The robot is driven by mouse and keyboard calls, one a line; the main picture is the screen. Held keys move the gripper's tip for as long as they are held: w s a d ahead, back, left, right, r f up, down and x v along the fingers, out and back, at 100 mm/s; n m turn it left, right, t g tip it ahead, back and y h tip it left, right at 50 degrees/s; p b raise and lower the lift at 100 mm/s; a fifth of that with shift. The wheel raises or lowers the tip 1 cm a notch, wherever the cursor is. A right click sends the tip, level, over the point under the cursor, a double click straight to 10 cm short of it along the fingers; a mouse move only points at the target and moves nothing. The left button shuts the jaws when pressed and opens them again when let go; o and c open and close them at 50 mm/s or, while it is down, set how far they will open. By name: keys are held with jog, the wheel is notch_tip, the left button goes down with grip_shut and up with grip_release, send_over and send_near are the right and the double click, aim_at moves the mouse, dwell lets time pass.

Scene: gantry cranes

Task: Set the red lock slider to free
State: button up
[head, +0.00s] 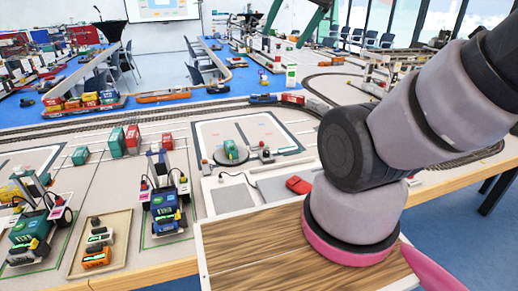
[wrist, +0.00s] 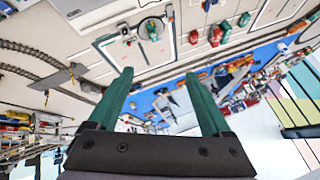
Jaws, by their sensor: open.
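I cannot pick out the red lock slider for certain. In the head view, a small red block (head: 298,185) lies on a grey plate in front of the round turntable. A smaller part with a red top (head: 266,154) stands beside the turntable (head: 231,153). Any slider markings are too small to read. My gripper shows in the wrist view (wrist: 158,73) with its two green fingers apart and nothing between them. It is clear of the table, which appears upside down beyond it.
Toy cranes (head: 164,197) stand at the left, with a tray of small blocks (head: 104,246) between them. Red containers (head: 133,138) stand behind. A track (head: 225,106) crosses the back and curves to the right. A bare wooden board (head: 255,258) lies at the front.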

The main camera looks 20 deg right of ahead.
jog(key=shift+c, duration=0.3)
jog(key=c, duration=0.4)
jog(key=n+g+h, duration=0.2)
jog(key=n+g, duration=0.2)
jog(key=g, duration=0.3)
send_over(262, 142)
notch_tip(262, 142, down, 42)
notch_tip(262, 142, down, 11)
jog(key=shift+r, duration=0.1)
